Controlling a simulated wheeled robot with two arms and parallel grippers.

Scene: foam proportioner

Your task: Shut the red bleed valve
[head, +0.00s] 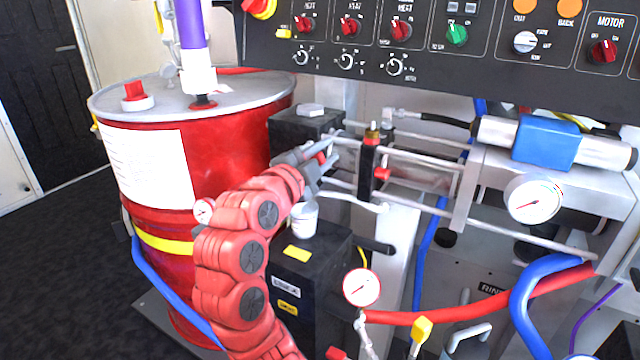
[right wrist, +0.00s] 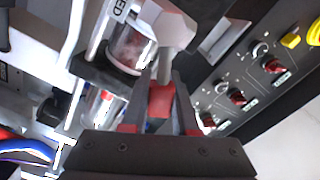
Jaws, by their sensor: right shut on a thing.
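My right gripper (head: 322,158) reaches in from the bottom, in front of the black pump block and metal tubes. Its jaws are shut on a small red handle, likely the red bleed valve, of which only a bit of red (head: 320,157) shows between the fingers. In the right wrist view the red valve handle (right wrist: 160,101) lies between the two dark fingers (right wrist: 160,108), below a pale metal fitting (right wrist: 168,28). The fingers hide part of the handle, and I cannot tell how far it is turned. My left gripper is not in view.
A red drum (head: 235,135) stands left. The control panel (head: 440,60) overhangs above. A black valve block with a red knob (head: 381,174) is close right of the gripper. Gauges (head: 534,198) and red and blue hoses (head: 450,308) crowd the lower right.

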